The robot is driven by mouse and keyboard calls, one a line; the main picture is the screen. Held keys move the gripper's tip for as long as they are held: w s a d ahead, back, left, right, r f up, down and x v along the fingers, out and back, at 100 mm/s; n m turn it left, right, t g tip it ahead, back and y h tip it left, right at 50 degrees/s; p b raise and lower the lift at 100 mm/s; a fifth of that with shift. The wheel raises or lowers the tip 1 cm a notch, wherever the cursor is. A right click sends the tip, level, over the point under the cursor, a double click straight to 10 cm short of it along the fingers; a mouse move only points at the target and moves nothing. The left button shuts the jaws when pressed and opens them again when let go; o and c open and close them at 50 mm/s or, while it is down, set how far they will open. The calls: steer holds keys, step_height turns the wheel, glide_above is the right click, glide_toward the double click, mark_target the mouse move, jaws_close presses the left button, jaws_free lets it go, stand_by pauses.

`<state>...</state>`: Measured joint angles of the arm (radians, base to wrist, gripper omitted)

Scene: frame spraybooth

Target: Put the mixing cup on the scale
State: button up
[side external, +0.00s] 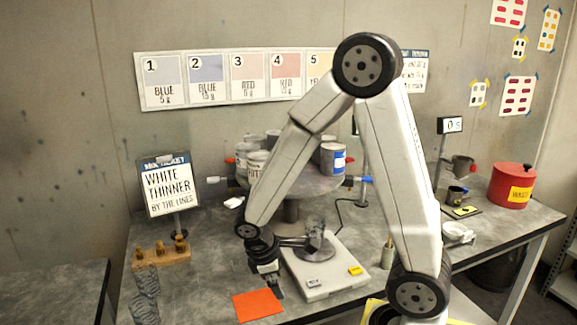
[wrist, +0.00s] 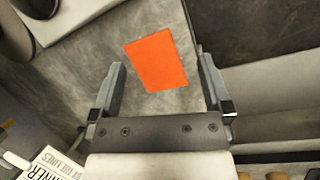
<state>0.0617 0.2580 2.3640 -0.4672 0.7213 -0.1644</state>
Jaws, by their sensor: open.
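The scale (side external: 335,285) is a flat pale unit with a yellow button on its front, in the middle of the bench. A grey mottled cup (side external: 315,236), apparently the mixing cup, stands upright over the back part of the scale and looks to be resting on it. Its base is partly hidden. My gripper (side external: 272,287) points down just left of the scale, close to the bench and apart from the cup. In the wrist view my gripper (wrist: 162,72) has its fingers wide apart, with nothing between them but bench and an orange card (wrist: 157,64) below.
The orange card (side external: 258,304) lies at the bench front. A mottled cup stack (side external: 146,285) and a wooden block with pegs (side external: 161,253) stand left. A ticket stand (side external: 169,188) and a round rack of cans (side external: 295,184) are behind. A red pot (side external: 511,187) is far right.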

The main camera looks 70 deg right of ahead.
steer(key=a+r+m+t+y, duration=0.2)
steer(key=a+m+t+y, duration=0.1)
steer(key=a, duration=0.4)
steer(key=m+t, duration=0.1)
steer(key=m, duration=0.1)
steer(key=shift+w+r+m, duration=0.3)
steer(key=shift+w, duration=0.05)
